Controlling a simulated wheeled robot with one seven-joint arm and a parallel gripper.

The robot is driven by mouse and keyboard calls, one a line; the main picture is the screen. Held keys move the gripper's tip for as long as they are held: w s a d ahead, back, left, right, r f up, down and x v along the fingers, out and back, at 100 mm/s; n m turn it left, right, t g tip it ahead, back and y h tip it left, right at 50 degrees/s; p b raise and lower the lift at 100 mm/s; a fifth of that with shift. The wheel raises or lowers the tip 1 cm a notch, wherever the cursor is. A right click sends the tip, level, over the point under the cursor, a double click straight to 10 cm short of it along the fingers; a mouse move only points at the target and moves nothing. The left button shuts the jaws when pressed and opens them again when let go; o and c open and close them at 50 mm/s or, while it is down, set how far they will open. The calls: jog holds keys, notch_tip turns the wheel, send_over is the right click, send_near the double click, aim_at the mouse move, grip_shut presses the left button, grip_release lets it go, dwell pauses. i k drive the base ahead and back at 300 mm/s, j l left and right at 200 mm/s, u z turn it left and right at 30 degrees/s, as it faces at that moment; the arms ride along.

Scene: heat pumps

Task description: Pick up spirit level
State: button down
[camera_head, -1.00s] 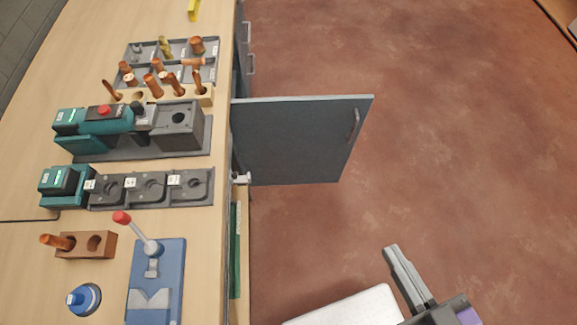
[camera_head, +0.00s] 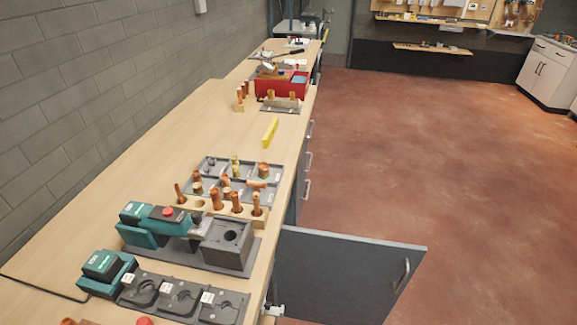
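A yellow bar-shaped thing, which looks like the spirit level (camera_head: 270,132), lies on the long wooden workbench (camera_head: 190,120) near its right edge. It lies beyond the grey tray of copper fittings and in front of the red toolbox. Nothing covers it. My gripper is not in the current view, so its distance from the level and its opening do not show.
A cabinet door (camera_head: 340,278) stands open from the bench front into the floor space. A grey fittings tray (camera_head: 208,166), a green press tool (camera_head: 150,222) and a red toolbox (camera_head: 282,84) stand on the bench. The red-brown floor (camera_head: 430,150) at right is clear.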

aim_at(268, 136)
jog(key=z, duration=1.25)
jog(key=i+l+z, duration=0.25)
jog(key=i+z, duration=0.2)
jog(key=i, duration=0.15)
jog(key=i+z, duration=0.45)
jog(key=i, duration=0.15)
jog(key=i+u, duration=0.25)
jog(key=i, duration=0.25)
jog(key=i+l+u, duration=0.25)
jog(key=i, duration=0.25)
jog(key=i+j+u, duration=0.2)
jog(key=i+u, duration=0.25)
jog(key=i+j+u, duration=0.1)
jog(key=i+u, duration=0.25)
jog(key=u, duration=0.15)
jog(key=i+l+u, duration=0.1)
jog(key=i+u, duration=0.35)
jog(key=i+j+u, duration=0.1)
jog(key=i+u, duration=0.55)
jog(key=u, duration=0.2)
jog(key=i+u, duration=0.4)
jog(key=i+l+u, duration=0.2)
jog(key=u, duration=0.95)
